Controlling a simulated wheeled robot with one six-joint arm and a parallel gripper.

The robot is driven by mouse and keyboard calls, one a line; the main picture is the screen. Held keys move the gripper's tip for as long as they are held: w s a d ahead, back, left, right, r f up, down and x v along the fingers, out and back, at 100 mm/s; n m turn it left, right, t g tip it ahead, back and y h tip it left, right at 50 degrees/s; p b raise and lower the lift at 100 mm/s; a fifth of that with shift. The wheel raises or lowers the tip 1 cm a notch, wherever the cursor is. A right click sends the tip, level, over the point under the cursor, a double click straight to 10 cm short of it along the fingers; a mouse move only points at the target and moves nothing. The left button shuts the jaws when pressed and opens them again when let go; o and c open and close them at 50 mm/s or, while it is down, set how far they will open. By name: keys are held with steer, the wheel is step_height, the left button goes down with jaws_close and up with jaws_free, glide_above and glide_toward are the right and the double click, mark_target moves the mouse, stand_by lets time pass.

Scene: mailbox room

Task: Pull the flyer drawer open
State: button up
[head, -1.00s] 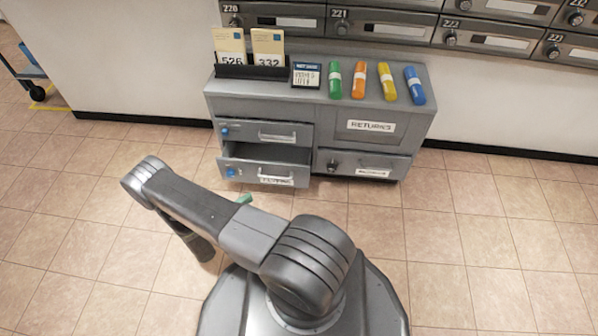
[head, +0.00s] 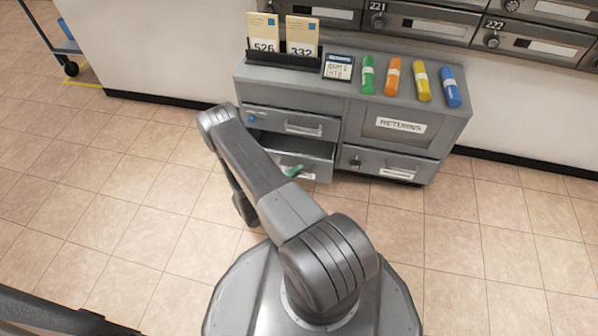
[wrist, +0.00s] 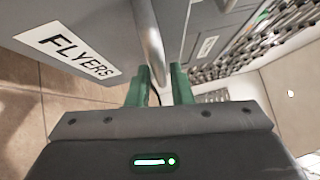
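The flyer drawer (head: 318,172) is the lower left drawer of the grey cabinet. It stands partly pulled out, with its inside showing. In the wrist view its front carries the "FLYERS" label (wrist: 72,54), and its metal bar handle (wrist: 148,38) runs down toward my fingers. My gripper (wrist: 159,84) has green fingers, spread apart with a gap between them. The handle's near end lies between or just over the fingertips, closer to the left finger; contact cannot be told. In the head view my gripper (head: 292,171) is at the drawer front and partly hides the label.
The drawer above (head: 290,123) is shut, as is the lower right drawer (head: 385,164). Mailboxes line the wall. Floor (head: 480,230) is clear to the right; a cart (head: 68,45) stands far left.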

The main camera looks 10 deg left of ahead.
steer(key=shift+w+d+r, duration=0.1)
steer(key=shift+w+d, duration=0.4)
steer(key=shift+d, duration=0.05)
jaws_close()
